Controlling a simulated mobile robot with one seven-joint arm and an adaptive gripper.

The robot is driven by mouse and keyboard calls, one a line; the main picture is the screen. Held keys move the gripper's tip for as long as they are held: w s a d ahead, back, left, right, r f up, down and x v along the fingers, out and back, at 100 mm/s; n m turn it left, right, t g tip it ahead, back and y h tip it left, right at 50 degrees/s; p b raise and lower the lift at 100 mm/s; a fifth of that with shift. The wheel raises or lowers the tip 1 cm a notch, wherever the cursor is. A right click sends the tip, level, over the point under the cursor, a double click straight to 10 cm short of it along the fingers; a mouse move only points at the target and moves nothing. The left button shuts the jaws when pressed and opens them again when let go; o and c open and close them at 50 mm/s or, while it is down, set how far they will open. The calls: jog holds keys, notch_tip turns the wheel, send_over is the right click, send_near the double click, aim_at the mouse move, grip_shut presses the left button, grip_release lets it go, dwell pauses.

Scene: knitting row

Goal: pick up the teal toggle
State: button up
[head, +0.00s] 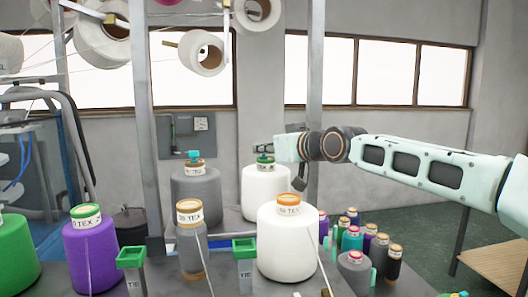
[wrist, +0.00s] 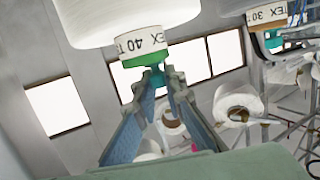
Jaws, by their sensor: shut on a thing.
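My gripper (head: 264,149) is at the top of a white yarn cone (head: 263,190), shut on a teal toggle. In the wrist view, the teal toggle (wrist: 156,80) sits between the fingertips of my gripper (wrist: 160,76), against the green cap (wrist: 146,60) of the cone labelled 40 TEX. I cannot tell whether it is clear of the cap. In the head view, the fingers mostly hide this toggle. A second teal toggle (head: 191,154) stands on a grey yarn cone (head: 195,186) to the left.
A front white cone (head: 286,245) with an orange cap stands below my gripper. Purple (head: 90,250) and green (head: 15,255) cones stand at left. Small spools (head: 354,238) cluster at right. A metal post (head: 314,100) rises close to my gripper. White spools (head: 201,53) hang above.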

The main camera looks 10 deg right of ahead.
jog(key=shift+r, duration=0.15)
jog(key=shift+r, duration=0.25)
jog(key=r, duration=0.3)
jog(key=shift+s+d, duration=0.1)
jog(key=shift+s, duration=0.15)
jog(key=s+r+b, duration=0.1)
jog(key=s+r, duration=0.3)
jog(key=s, duration=0.2)
jog(key=s+d+r+b, duration=0.1)
jog(key=s+r, duration=0.4)
jog(key=s, duration=0.2)
jog(key=shift+s, duration=0.25)
jog(key=shift+r, duration=0.1)
jog(key=shift+d, duration=0.15)
